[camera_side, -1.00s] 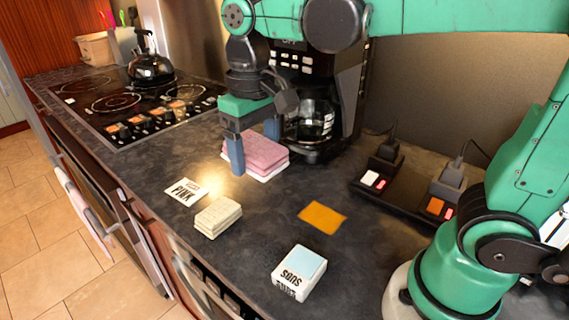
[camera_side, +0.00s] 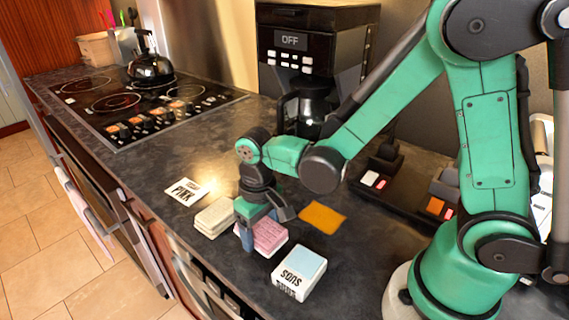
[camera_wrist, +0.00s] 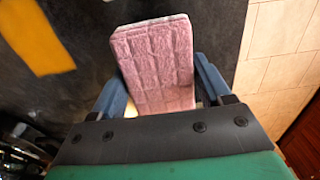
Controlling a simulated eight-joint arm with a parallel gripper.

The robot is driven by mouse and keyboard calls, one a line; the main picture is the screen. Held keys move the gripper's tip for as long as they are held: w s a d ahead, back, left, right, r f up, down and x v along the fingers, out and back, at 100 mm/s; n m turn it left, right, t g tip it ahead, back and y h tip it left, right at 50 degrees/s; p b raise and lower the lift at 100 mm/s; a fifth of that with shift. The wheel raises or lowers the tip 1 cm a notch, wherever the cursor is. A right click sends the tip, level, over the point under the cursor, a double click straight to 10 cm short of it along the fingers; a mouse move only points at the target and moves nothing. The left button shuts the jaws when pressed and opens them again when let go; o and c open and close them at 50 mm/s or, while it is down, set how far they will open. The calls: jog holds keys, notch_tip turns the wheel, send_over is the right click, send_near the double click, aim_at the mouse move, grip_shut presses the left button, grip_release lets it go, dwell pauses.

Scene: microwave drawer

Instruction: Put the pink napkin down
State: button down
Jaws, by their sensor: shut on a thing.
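The pink napkin (camera_side: 268,236) is a folded, quilted stack held between the blue fingers of my gripper (camera_side: 247,238). It lies low over the counter, between the cream napkin stack (camera_side: 217,215) and the white SUDS box (camera_side: 299,274). I cannot tell whether it touches the counter. In the wrist view the pink napkin (camera_wrist: 156,65) fills the space between the two fingers of my gripper (camera_wrist: 160,92).
An orange cloth (camera_side: 322,217) lies right of my gripper, and also shows in the wrist view (camera_wrist: 35,38). Behind stand a coffee machine (camera_side: 300,45) and a power strip (camera_side: 372,180). A cooktop (camera_side: 130,110) with a kettle (camera_side: 150,70) is far left. The counter's front edge is close.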

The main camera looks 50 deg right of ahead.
aim_at(261, 225)
jog(key=shift+f, duration=0.8)
jog(key=shift+f, duration=0.3)
grip_release()
jog(key=shift+r, duration=2.85)
jog(key=s+d+r+t, duration=0.2)
jog(key=d+r+t, duration=0.3)
jog(key=r+t, duration=0.2)
jog(key=shift+s+d+r, duration=0.3)
jog(key=shift+d+r, duration=0.1)
jog(key=shift+r, duration=0.2)
